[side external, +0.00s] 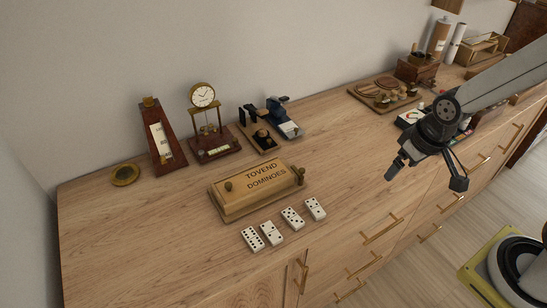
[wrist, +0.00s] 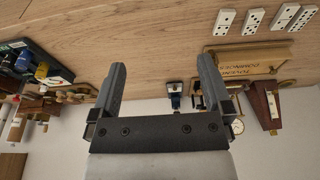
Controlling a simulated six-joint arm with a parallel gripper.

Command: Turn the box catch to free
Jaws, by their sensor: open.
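The wooden domino box (side external: 250,196), lettered "TOVEND DOMINOES", lies shut on the wooden dresser top. A small brass piece (side external: 300,176) at its right end looks like the catch; its setting is too small to read. The box also appears inverted in the wrist view (wrist: 240,63), where I cannot make out the catch's setting. My gripper (side external: 426,176) is open and empty, above the dresser and well right of the box. Its two fingers frame bare wood in the wrist view (wrist: 162,64).
Several dominoes (side external: 271,233) lie in front of the box. Behind it stand a metronome (side external: 162,140), a brass clock (side external: 203,96) and a dark stand with a blue device (side external: 278,107). A round-pieced board (side external: 384,94) is farther right. Wood between box and gripper is clear.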

